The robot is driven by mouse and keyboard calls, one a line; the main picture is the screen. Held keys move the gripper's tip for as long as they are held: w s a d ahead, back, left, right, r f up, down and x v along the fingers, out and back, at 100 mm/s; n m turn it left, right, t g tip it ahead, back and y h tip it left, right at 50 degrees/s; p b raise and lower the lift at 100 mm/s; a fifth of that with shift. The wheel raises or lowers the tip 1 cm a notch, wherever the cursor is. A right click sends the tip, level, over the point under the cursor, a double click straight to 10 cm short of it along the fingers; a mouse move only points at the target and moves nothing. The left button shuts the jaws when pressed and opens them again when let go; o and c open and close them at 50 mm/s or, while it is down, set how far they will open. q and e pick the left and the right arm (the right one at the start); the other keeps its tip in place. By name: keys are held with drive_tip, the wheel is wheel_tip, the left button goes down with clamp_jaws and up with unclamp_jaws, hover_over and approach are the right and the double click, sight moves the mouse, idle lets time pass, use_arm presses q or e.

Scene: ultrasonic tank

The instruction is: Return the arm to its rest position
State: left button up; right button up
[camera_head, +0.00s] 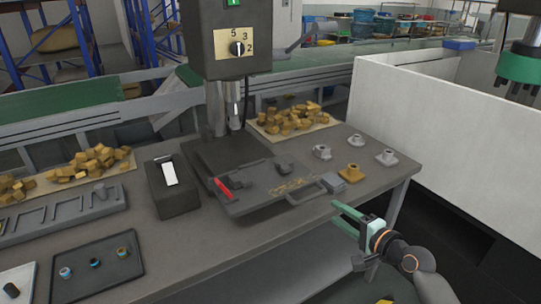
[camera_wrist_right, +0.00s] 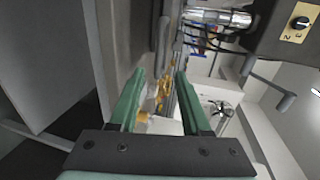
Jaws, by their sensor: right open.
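My right gripper (camera_head: 337,214) is in the head view, in front of the table's right front edge, with its arm coming in from the lower right. Its two green fingers are apart with nothing between them. In the wrist view the right gripper (camera_wrist_right: 160,82) also shows open and empty, with blurred table items beyond the fingers. My left gripper is not in view.
A white partition (camera_head: 440,130) stands right. Open floor lies front right.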

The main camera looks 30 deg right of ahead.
drive_tip(key=s+a+f+n+g+p, duration=0.1)
drive_tip(key=s+a+f+n+g, duration=0.1)
drive_tip(key=s+a+f+n, duration=0.35)
drive_tip(key=s+a+f+n+g+p, duration=0.2)
drive_tip(key=s+a+f+n, duration=0.15)
drive_tip(key=a+f, duration=0.4)
drive_tip(key=s+a+f+n+g+y+p, duration=0.1)
drive_tip(key=s+a+f+n+g, duration=0.1)
drive_tip(key=s+a+f+n, duration=0.4)
drive_tip(key=s+a+n, duration=0.3)
drive_tip(key=a+n, duration=0.1)
drive_tip(key=shift+s+a+f, duration=0.15)
drive_tip(key=shift+a+f, duration=0.15)
drive_tip(key=shift+f, duration=0.05)
